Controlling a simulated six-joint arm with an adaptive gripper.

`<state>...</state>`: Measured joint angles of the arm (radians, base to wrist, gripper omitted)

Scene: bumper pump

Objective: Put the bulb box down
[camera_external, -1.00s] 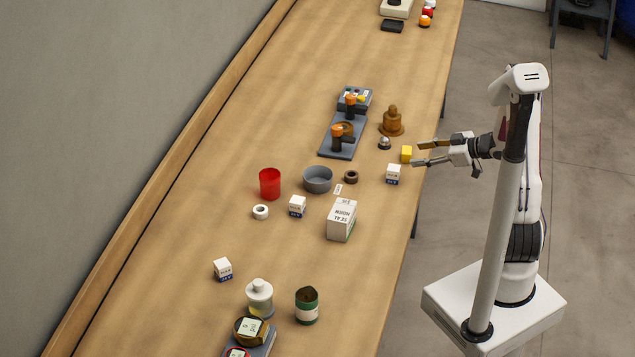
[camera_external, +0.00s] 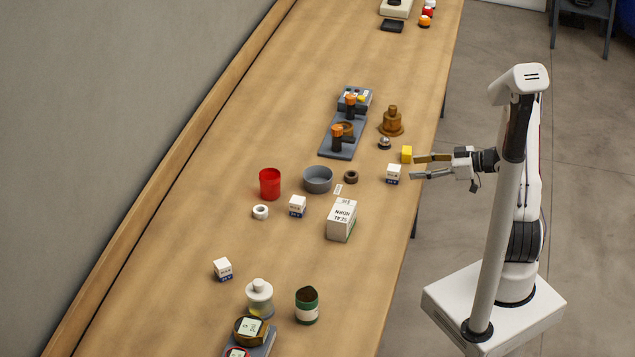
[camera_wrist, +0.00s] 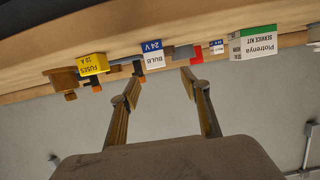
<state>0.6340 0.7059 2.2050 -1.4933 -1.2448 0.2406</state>
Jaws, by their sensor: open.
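The bulb box (camera_external: 393,174), small and white with a blue base, stands upright on the table near its right edge. In the wrist view the bulb box (camera_wrist: 153,54) appears upside down, with its "BULB 24 V" label facing me, just beyond the fingertips. My gripper (camera_external: 412,168) is open and empty, just off the table's right edge. Its fingers (camera_wrist: 161,76) point at the box, which looks apart from them.
A yellow fuse box (camera_external: 407,154) stands close behind the bulb box. A larger white box (camera_external: 341,220), a grey bowl (camera_external: 318,180), a dark ring (camera_external: 351,177) and a red cup (camera_external: 270,184) stand to the left. Similar small boxes stand elsewhere. Bare table lies at the front right.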

